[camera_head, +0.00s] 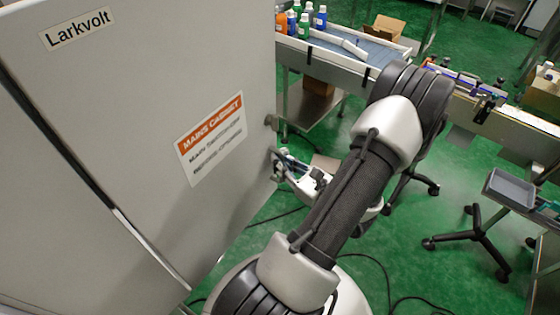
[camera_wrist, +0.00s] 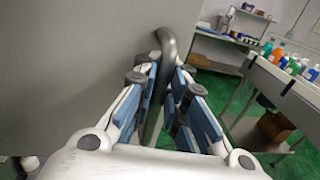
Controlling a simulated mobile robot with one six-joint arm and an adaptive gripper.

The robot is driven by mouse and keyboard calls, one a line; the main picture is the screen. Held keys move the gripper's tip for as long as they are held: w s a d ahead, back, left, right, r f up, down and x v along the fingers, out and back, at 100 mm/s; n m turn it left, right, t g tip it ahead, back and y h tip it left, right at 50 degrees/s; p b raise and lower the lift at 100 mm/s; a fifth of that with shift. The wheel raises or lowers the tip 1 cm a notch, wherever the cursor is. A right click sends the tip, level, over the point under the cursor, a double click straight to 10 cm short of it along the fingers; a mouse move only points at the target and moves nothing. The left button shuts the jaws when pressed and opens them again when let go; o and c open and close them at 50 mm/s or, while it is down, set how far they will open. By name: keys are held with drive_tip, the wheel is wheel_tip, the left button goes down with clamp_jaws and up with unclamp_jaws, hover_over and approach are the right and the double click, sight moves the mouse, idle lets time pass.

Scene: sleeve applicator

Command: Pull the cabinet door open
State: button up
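The grey cabinet door (camera_head: 120,110) fills the left of the head view, with an orange and white "Mains Cabinet" label on it. Its handle (camera_head: 274,165) is at the door's right edge, partly hidden by my gripper (camera_head: 283,163). In the wrist view the handle (camera_wrist: 165,48) is a grey, upright, curved bar standing out from the door face (camera_wrist: 75,60). My gripper (camera_wrist: 163,85) has its blue-padded fingers on both sides of the bar, close against it, and appears shut on it. The exact finger contact is partly hidden.
A dark seam (camera_head: 110,208) runs along the door's lower left edge. A conveyor (camera_head: 350,55) with bottles stands behind to the right. Wheeled stands (camera_head: 478,235) and loose black cables (camera_head: 385,275) are on the green floor (camera_head: 420,280) at the right.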

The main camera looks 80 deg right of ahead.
drive_tip(key=o, duration=0.4)
drive_tip(key=shift+s, duration=0.1)
drive_tip(key=v, duration=1.2)
idle(0.4)
